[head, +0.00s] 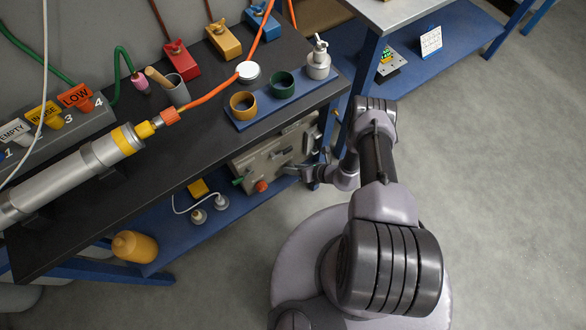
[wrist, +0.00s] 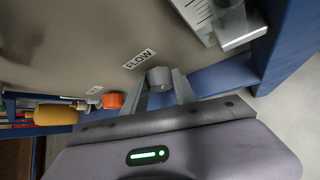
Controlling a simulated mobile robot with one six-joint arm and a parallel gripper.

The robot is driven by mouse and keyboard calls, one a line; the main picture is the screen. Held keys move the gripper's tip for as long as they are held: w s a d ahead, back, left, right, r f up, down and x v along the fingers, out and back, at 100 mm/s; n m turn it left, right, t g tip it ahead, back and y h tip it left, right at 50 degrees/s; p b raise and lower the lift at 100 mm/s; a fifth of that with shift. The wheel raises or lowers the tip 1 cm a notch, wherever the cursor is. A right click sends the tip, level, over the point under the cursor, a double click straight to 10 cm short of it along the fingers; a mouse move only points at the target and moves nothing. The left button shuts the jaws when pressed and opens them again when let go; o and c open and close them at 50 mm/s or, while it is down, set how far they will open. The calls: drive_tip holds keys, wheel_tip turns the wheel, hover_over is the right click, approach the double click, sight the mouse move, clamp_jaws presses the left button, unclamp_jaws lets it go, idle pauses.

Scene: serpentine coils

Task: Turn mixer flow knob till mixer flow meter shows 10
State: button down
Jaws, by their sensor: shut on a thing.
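The grey flow knob (wrist: 159,78) sits on a beige panel (wrist: 85,40) beside a label (wrist: 139,59) reading FLOW. My gripper (wrist: 162,82) is shut on this knob, one finger on each side of it. In the head view my gripper (head: 300,171) is at the front of the panel (head: 247,164), under the black bench top, and the knob is hard to make out there. A scale with tick marks (wrist: 196,10), perhaps the flow meter, shows at the top of the wrist view. Its reading cannot be told.
An orange knob (wrist: 113,101) is left of my gripper in the wrist view. A blue lower shelf (head: 185,236) runs below the panel. Blue bench legs (wrist: 285,45) stand close on the right. Open floor (head: 500,190) lies right of my base.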

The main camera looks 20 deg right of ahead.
drive_tip(key=shift+w+d+f+m+y, duration=0.15)
drive_tip(key=shift+m+y, duration=0.4)
drive_tip(key=shift+y, duration=0.3)
drive_tip(key=shift+s+d+f+m+y, duration=0.1)
drive_tip(key=shift+m+y, duration=0.45)
drive_tip(key=shift+y, duration=0.3)
drive_tip(key=shift+w+r, duration=0.1)
drive_tip(key=c, duration=1)
unclamp_jaws()
drive_tip(key=p+v, duration=0.3)
drive_tip(key=v, duration=1.4)
drive_tip(key=shift+d+p, duration=0.25)
drive_tip(key=shift+p, duration=0.15)
